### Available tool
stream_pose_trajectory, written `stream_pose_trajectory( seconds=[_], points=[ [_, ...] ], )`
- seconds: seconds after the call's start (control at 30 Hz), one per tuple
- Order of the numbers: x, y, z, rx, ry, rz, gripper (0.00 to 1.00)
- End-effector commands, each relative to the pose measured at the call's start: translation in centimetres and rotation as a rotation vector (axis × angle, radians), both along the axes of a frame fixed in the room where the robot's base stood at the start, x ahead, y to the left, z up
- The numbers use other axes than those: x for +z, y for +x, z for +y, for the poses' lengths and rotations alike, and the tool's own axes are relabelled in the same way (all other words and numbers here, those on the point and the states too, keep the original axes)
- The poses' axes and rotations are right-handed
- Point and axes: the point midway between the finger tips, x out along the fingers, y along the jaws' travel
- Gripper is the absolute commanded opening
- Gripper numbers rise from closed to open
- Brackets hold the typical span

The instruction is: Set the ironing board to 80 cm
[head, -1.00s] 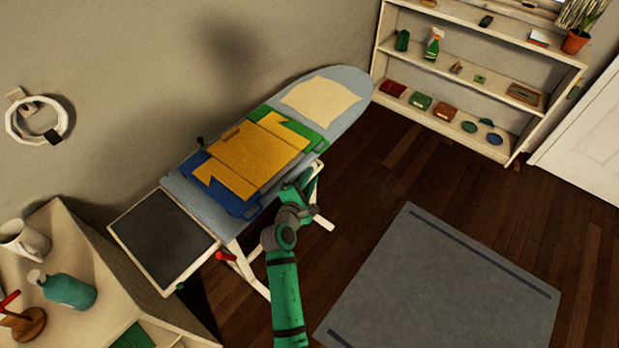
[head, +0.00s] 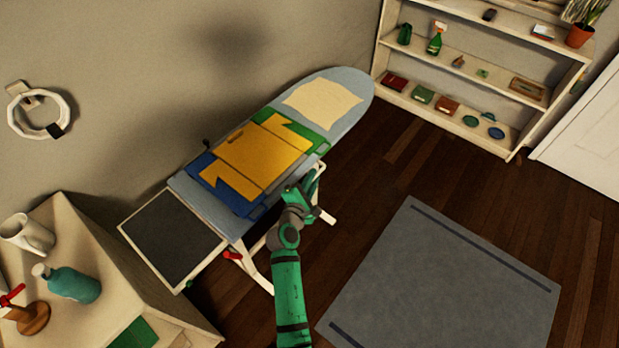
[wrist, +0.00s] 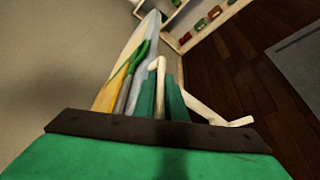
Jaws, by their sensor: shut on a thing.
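The ironing board (head: 335,108) stands along the wall, with a grey-blue top and pale legs. My gripper (head: 306,184) is at the board's long right side, at about the edge. In the wrist view, my green fingers (wrist: 161,98) are shut on a cream-white bar (wrist: 158,66) beside the board, seen nearly edge-on. Where the bar joins the board is hidden.
A dark panel in a pale frame (head: 173,238) extends from the board's near end. A cabinet (head: 95,215) with a mug and a teal bottle is at lower left. A shelf (head: 460,60) stands at the back right. The floor around the grey rug (head: 440,280) is clear.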

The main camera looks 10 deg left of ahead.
Motion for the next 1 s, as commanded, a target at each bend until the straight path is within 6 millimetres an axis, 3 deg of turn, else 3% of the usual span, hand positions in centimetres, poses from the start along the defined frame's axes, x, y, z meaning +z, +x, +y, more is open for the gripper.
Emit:
stream_pose_trajectory(
  seconds=[0.03,0.07,0.1,0.6,0.77,1.0],
  points=[
    [-0.9,-0.3,0.4,0.007,-0.002,0.015,0.00],
    [-0.9,-0.3,0.4,0.007,-0.002,0.015,0.13],
    [-0.9,-0.3,0.4,0.007,-0.003,0.015,0.18],
    [-0.5,-0.5,0.2,0.002,-0.002,0.009,0.18],
    [-0.1,-2.5,0.4,0.003,-0.002,0.009,0.18],
    [0.9,-6.9,0.8,0.005,-0.001,0.010,0.18]
  ],
)
